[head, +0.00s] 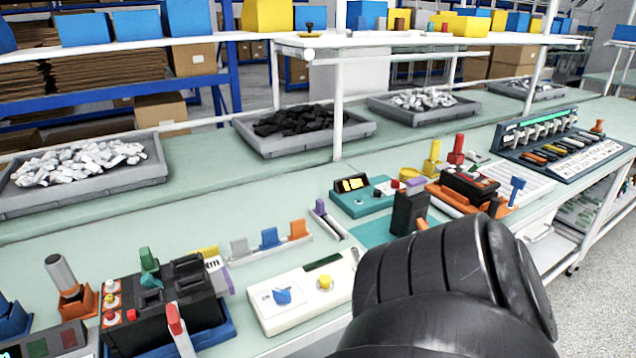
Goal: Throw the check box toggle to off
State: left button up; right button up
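Two boxes have controls, and I cannot tell for sure which is the check box. A cream box (302,291) nearer the front has a dark display strip, a blue knob (282,296) and a yellow button (325,282). A black block (408,212) with an orange lever (421,224) stands on a teal mat (372,233), partly hidden by my dark arm. That arm fills the lower right centre. Neither gripper shows.
A black unit in a blue tray (212,336) stands front left. A red-and-black device on an orange base (467,189) stands right of the mat. Grey parts trays (85,182) line the back.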

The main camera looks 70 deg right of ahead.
aim_at(355, 250)
jog(key=u, duration=0.1)
jog(key=k, duration=0.15)
jog(key=z, duration=2.35)
